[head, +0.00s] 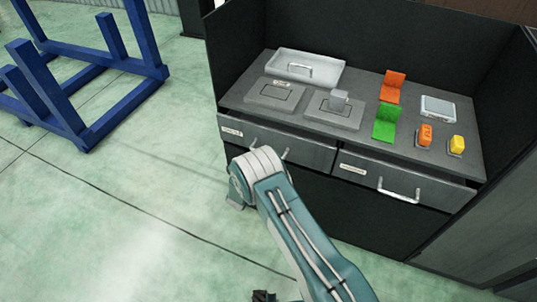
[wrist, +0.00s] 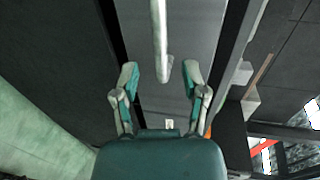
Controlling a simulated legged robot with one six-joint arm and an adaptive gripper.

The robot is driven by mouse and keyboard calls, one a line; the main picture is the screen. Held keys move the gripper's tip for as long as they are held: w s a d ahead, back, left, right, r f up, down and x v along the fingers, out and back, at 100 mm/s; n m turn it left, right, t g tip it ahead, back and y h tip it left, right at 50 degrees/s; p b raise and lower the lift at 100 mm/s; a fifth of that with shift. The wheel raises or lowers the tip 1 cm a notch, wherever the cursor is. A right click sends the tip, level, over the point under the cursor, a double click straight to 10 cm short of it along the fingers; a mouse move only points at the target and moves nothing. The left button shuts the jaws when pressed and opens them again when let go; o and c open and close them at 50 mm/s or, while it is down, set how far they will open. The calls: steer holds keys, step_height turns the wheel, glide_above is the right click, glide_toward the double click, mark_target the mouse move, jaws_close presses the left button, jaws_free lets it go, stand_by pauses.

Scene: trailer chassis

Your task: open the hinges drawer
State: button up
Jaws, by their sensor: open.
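The bench has two grey drawers side by side. The left drawer (head: 300,149) and the right drawer (head: 440,192) each carry a small pale label, too small to read, so I cannot tell which is the hinges drawer. The left handle (head: 285,153) is partly hidden by my arm; the right handle (head: 398,195) is in plain view. In the wrist view my gripper (wrist: 161,74) is open, with a bar handle (wrist: 159,35) on a grey drawer front ahead, its near end between the fingertips. No contact shows. In the head view my arm's end is before the left drawer.
A blue frame (head: 85,125) stands left. The green floor between is clear.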

steer(key=shift+a+x, duration=0.2)
steer(key=shift+x, duration=2.95)
steer(key=shift+a, duration=0.1)
jaws_close()
